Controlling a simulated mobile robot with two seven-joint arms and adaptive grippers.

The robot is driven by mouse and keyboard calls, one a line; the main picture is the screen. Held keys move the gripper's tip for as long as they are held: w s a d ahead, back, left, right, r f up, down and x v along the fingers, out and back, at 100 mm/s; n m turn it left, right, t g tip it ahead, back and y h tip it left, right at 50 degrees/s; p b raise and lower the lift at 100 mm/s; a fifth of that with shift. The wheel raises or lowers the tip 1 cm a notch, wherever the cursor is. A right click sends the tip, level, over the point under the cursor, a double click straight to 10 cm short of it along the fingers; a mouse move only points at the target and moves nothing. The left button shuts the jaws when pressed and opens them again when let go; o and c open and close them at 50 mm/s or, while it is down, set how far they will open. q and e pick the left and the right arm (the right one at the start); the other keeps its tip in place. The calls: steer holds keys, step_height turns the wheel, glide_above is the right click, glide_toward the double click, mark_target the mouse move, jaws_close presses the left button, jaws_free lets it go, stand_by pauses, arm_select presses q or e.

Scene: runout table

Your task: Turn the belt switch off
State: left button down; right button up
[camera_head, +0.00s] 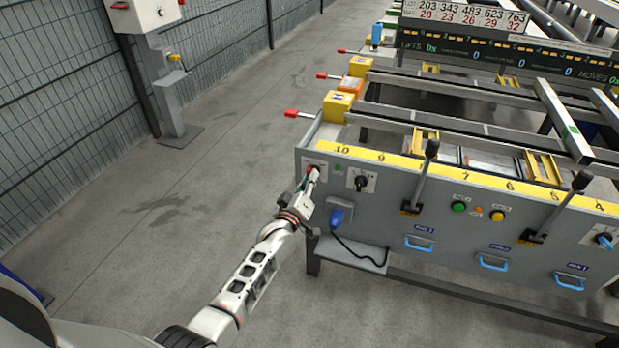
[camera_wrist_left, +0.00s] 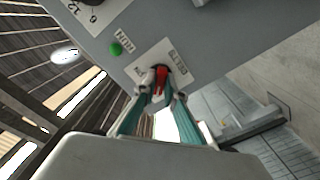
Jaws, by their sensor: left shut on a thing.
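A small red switch knob (camera_wrist_left: 160,78) sits on a white label plate (camera_wrist_left: 142,68) on the grey front panel (camera_head: 325,196). My left gripper (camera_head: 312,176) reaches the upper left end of this panel. In the left wrist view, the fingertips of my left gripper (camera_wrist_left: 161,96) are shut on the red knob, one at each side. In the head view the gripper mostly hides the knob. My right gripper is not in view.
A green lamp (camera_wrist_left: 116,48) and a black rotary knob (camera_head: 361,183) are beside the switch. A blue plug (camera_head: 336,217) with a black cable hangs below. Black levers (camera_head: 425,172) stick up farther right.

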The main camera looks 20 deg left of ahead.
arm_select(q)
steer(key=shift+n, duration=0.4)
steer(key=c, duration=2.1)
jaws_free()
steer(key=shift+c, duration=0.2)
steer(key=shift+o, duration=0.2)
steer(key=s, duration=1.2)
steer(key=shift+a, duration=0.15)
